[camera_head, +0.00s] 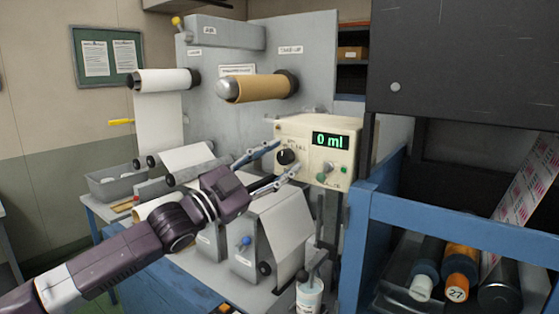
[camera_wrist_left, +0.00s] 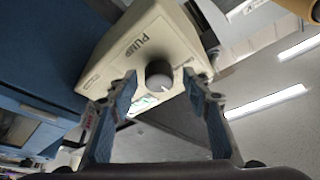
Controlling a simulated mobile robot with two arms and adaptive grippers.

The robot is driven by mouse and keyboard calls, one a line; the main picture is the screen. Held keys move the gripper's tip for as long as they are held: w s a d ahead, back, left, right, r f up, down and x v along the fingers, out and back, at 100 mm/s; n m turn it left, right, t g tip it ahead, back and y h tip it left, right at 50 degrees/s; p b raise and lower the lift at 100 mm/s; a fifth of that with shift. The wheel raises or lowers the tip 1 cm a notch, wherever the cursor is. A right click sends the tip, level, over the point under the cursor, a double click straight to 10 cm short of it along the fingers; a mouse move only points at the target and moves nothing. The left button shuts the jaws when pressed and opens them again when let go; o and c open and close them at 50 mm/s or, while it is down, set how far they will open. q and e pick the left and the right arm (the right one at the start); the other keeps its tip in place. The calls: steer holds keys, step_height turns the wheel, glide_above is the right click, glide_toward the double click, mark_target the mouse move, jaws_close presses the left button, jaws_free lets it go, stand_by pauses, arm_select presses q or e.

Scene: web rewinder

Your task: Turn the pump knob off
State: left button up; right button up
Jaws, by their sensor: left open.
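In the left wrist view the knob (camera_wrist_left: 160,74) is grey with a white mark, near the word PUMP. My left gripper (camera_head: 286,158) is open, with its fingertips on either side of the knob. In the wrist view the fingers (camera_wrist_left: 159,78) straddle the knob with gaps at its sides; I cannot tell whether either touches it. My right gripper is out of view.
A paper web (camera_head: 286,225) and a bottle (camera_head: 309,297) are below my gripper. Rolls (camera_head: 255,88) project from the grey panel behind. A blue frame (camera_head: 450,212) stands at the right.

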arm_select(q)
steer(key=v, duration=1.2)
steer(key=shift+f, duration=0.1)
